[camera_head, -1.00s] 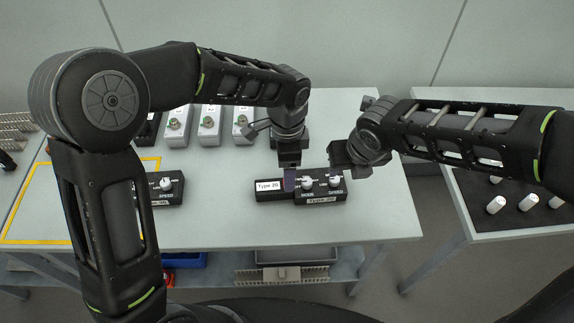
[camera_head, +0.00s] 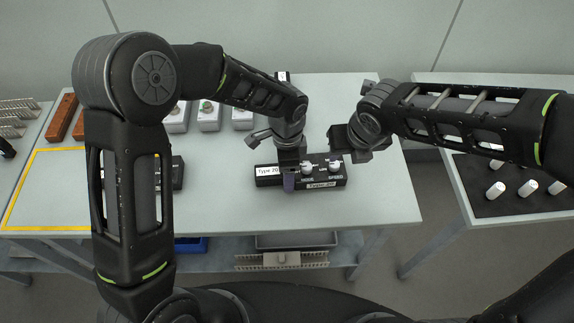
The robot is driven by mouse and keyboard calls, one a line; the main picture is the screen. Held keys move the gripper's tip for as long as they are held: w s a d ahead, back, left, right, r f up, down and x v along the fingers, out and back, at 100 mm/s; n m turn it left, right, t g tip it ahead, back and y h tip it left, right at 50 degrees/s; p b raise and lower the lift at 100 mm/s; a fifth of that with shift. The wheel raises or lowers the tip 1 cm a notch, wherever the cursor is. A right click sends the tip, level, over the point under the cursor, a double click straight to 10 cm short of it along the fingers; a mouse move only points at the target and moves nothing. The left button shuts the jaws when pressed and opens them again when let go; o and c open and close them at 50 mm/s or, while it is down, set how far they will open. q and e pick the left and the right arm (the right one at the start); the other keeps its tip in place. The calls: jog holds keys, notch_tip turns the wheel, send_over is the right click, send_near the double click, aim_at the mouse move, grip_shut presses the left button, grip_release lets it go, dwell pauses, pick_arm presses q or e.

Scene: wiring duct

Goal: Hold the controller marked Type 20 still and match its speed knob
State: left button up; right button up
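The dark controller marked Type 20 (camera_head: 328,184) sits on the table, with a white label (camera_head: 266,170) on its left end. Its top has a white MODE knob (camera_head: 307,168) and, to the right, a white SPEED knob (camera_head: 334,167). Contact and finger gap are unclear. My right gripper (camera_head: 334,157) is just behind the SPEED knob, its fingertips mostly hidden. A second dark controller (camera_head: 177,174) lies left, largely covered by my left arm.
Several grey boxes with green buttons (camera_head: 208,116) stand at the back. A yellow outline (camera_head: 42,151) marks the table's left part. A side table at right holds a dark mat (camera_head: 484,176) with white pegs. The table in front of the controller is clear.

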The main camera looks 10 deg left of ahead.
pick_arm(q)
grip_shut()
dwell(1.3)
dwell(0.5)
